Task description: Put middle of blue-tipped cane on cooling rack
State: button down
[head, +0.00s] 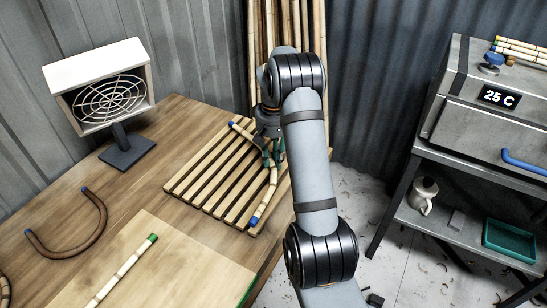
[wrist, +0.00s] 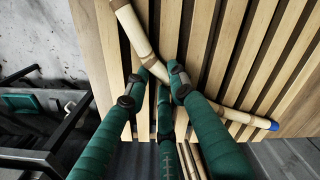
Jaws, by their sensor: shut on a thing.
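The blue-tipped cane (head: 244,131) is pale and bent, with its bend at my gripper (head: 271,155) and both blue ends showing in the head view. In the wrist view the cane (wrist: 236,114) runs across the slats, with one blue tip at the right; its other end leaves the top edge. My gripper (wrist: 162,76), with green-wrapped fingers, is shut on the cane near its middle. The slatted wooden cooling rack (head: 187,188) lies under the cane and also fills much of the wrist view (wrist: 235,50). I cannot tell whether the cane touches the slats.
A boxed fan (head: 98,92) stands at the table's back left. A dark U-shaped cane with a blue tip (head: 100,228) and a green-tipped straight cane (head: 126,266) on a pale board lie in front. Upright canes (head: 262,30) stand behind; a steel oven (head: 480,110) is at right.

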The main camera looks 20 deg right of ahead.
aim_at(274, 161)
jog(key=shift+f, duration=0.1)
jog(key=shift+f, duration=0.15)
jog(key=c, duration=1.5)
grip_release()
notch_tip(274, 161, up, 13)
jog(key=shift+f+p, duration=0.2)
jog(key=shift+p, duration=0.35)
